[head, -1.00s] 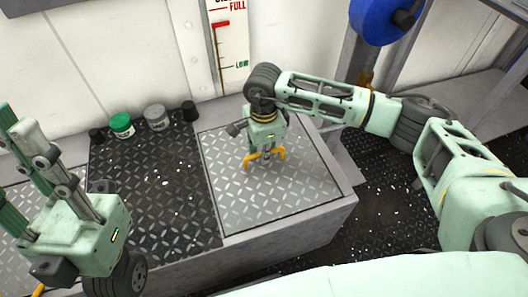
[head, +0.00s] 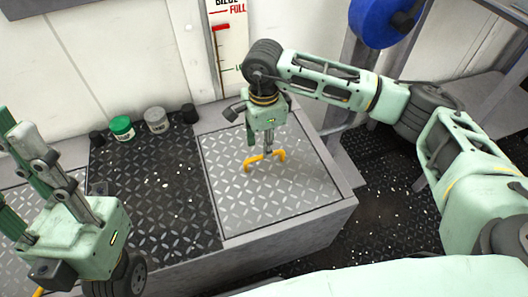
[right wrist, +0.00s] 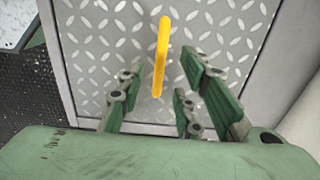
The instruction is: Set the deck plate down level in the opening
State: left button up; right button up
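The deck plate (head: 285,195) is light grey with a diamond tread and a yellow handle (head: 281,154). It lies in the raised grey frame (head: 300,228), looks level, and narrow seams show along its edges. My right gripper (head: 268,146) is just above the handle. In the right wrist view its fingers (right wrist: 160,82) are spread on both sides of the handle (right wrist: 161,45), not closed on it; the plate (right wrist: 100,45) lies beyond. My left gripper (head: 14,170) is at the left edge, fingers apart and pointing up, partly cut off, holding nothing visible.
A dark tread panel (head: 150,200) lies left of the plate. Behind it stand a green-lidded tin (head: 122,127), a grey tin (head: 156,119) and black cups (head: 190,112). A gauge board (head: 229,45) is on the wall; a blue reel (head: 382,20) is at upper right.

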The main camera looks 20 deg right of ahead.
notch_tip(320, 180, up, 6)
dwell(0.7)
